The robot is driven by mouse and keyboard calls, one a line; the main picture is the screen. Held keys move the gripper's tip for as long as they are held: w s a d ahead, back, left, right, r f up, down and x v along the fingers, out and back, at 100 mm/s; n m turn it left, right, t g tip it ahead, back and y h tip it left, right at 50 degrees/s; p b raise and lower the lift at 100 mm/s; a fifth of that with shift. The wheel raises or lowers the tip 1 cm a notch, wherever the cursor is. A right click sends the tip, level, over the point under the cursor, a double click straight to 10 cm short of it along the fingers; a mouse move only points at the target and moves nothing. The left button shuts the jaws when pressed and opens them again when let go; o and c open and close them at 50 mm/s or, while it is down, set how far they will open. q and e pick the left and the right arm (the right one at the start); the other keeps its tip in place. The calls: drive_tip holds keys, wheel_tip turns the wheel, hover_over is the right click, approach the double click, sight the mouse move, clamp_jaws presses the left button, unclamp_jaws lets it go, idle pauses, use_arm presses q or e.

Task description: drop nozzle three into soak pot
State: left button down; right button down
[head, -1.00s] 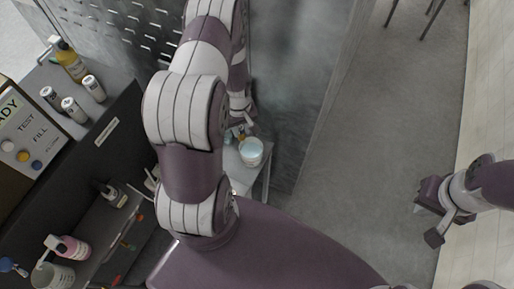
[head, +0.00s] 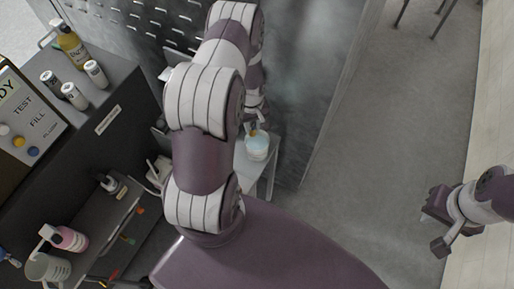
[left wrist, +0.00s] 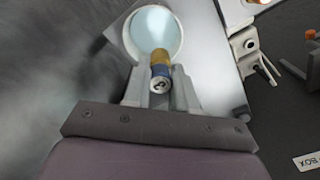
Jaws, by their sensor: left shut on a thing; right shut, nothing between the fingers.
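The nozzle (left wrist: 160,68), with a brass-coloured body and a blue band, is held between the fingers of my left gripper (left wrist: 158,92). Its end facing the camera carries a dark mark that I cannot read clearly. In the left wrist view its far end overlaps the round white soak pot (left wrist: 134,46), which has a pale blue inside. In the head view the pot (head: 257,152) stands on a small light table, with the nozzle (head: 252,129) at its upper rim. My left gripper is mostly hidden by its arm there. My right gripper (head: 436,225) is shut and empty, far right.
A dark bench with a control panel (head: 30,115), bottles and small canisters (head: 75,95) stands at the left. A lower shelf holds a pink bottle (head: 68,238) and a cup (head: 48,268). The floor (head: 390,150) between the pot's table and the right wall is open.

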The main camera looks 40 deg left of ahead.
use_arm(q)
drive_tip(key=c, duration=0.8)
unclamp_jaws()
drive_tip(key=shift+s+r, duration=0.1)
drive_tip(key=shift+r, duration=0.1)
drive_tip(key=shift+r+b, duration=1.5)
drive_tip(key=shift+r, duration=4.7)
drive_tip(key=s+d+r+m+b, duration=0.1)
drive_tip(key=s+d+m, duration=0.2)
drive_tip(key=d, duration=0.1)
drive_tip(key=s+d+r+m+t+b, duration=0.1)
drive_tip(key=s+d+r+m, duration=0.1)
drive_tip(key=s+d+m, duration=0.1)
drive_tip(key=s+d+r+m+b, duration=0.1)
drive_tip(key=s+d+m+b, duration=0.1)
drive_tip(key=d, duration=0.5)
drive_tip(key=shift+s+d+r+m, duration=0.15)
drive_tip(key=shift+s+m, duration=0.2)
drive_tip(key=shift+m, duration=0.25)
drive_tip(key=shift+s+d+m, duration=0.1)
drive_tip(key=shift+s+m, duration=0.2)
drive_tip(key=shift+m, duration=0.3)
